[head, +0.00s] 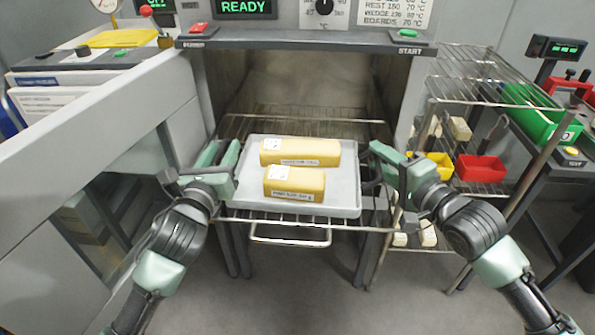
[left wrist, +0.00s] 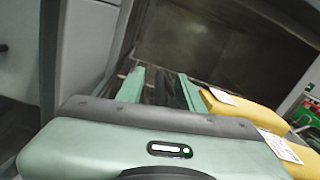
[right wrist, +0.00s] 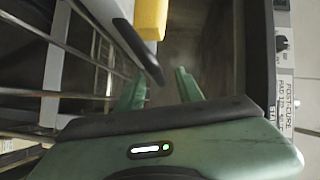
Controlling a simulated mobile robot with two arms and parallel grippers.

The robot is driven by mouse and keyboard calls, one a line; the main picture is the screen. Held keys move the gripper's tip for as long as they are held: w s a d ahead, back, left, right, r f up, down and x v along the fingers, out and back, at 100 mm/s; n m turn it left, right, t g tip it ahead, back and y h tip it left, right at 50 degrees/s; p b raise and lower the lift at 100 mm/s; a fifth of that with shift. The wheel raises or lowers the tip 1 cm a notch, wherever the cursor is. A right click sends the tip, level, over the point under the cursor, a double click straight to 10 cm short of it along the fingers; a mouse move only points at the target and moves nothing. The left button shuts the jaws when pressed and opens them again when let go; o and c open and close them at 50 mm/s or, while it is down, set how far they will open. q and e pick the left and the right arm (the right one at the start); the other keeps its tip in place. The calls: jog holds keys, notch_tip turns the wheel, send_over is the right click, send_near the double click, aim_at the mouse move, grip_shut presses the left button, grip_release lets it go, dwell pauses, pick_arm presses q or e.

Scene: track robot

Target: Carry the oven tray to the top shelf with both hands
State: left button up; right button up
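The pale grey oven tray (head: 343,195) lies on a wire rack in front of the open oven. It bears two yellow labelled blocks, a rear one (head: 300,152) and a front one (head: 295,184). My left gripper (head: 222,154) is at the tray's left side, its fingers apart; in the left wrist view a dark piece (left wrist: 165,90) shows between them. My right gripper (head: 382,160) is beside the tray's right edge, fingers apart; in the right wrist view a dark bar (right wrist: 138,48) reaches close to the fingers. I cannot tell whether either gripper touches the tray.
The oven cavity (head: 300,82) is open behind the tray. A wire shelf unit (head: 470,68) stands to the right, with red (head: 481,168) and yellow (head: 440,162) bins lower down. A green bin (head: 540,118) lies beyond it. A grey cabinet is close on the left. Floor in front is clear.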

pick_arm(q)
grip_shut()
pick_arm(e)
grip_shut()
pick_arm(q)
jog(key=shift+f, duration=0.1)
dwell(1.0)
